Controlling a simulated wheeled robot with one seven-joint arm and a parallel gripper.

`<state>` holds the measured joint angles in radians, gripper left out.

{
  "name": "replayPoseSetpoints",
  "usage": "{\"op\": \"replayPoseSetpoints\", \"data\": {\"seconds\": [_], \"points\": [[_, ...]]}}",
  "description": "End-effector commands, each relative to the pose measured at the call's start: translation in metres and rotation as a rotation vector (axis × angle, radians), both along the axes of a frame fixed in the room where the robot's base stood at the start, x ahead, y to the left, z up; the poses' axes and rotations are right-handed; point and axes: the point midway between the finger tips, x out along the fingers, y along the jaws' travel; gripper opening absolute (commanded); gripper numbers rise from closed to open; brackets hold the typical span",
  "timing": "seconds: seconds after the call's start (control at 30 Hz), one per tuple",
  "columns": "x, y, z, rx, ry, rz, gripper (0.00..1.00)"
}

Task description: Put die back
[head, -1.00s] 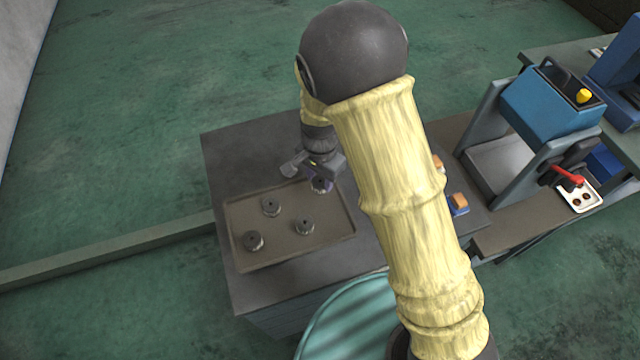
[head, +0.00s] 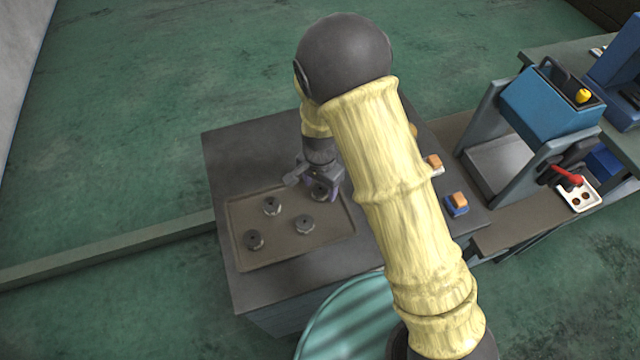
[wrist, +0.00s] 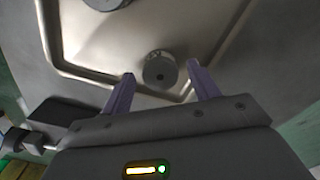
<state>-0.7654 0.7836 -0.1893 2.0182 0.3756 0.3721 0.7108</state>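The tray (head: 290,255) is a shallow brown rectangle on the dark bench. Another die (wrist: 160,70) stands near the tray's upper right corner, partly hidden by my gripper in the head view. My gripper (head: 322,194) is low over that corner. In the wrist view its purple fingers (wrist: 160,76) are apart, one on each side of this die, with a visible gap on both sides.
Two orange blocks, one on a blue base (head: 457,204), sit on the bench right of my arm. A teal drum (head: 350,320) is in front.

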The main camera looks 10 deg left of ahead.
Motion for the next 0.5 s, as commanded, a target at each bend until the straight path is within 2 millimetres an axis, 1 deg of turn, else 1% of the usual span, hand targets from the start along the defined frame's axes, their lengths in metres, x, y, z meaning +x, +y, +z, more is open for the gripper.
{"op": "replayPoseSetpoints", "data": {"seconds": [0.17,0.3,0.37,0.5], "points": [[0.0,0.0,0.001,0.0,0.0,0.0,0.61],[0.0,0.001,0.007,0.0,-0.001,0.001,0.61],[0.0,0.001,0.012,0.001,-0.002,0.001,0.61],[0.0,0.001,0.032,0.003,-0.003,0.001,0.61]]}}
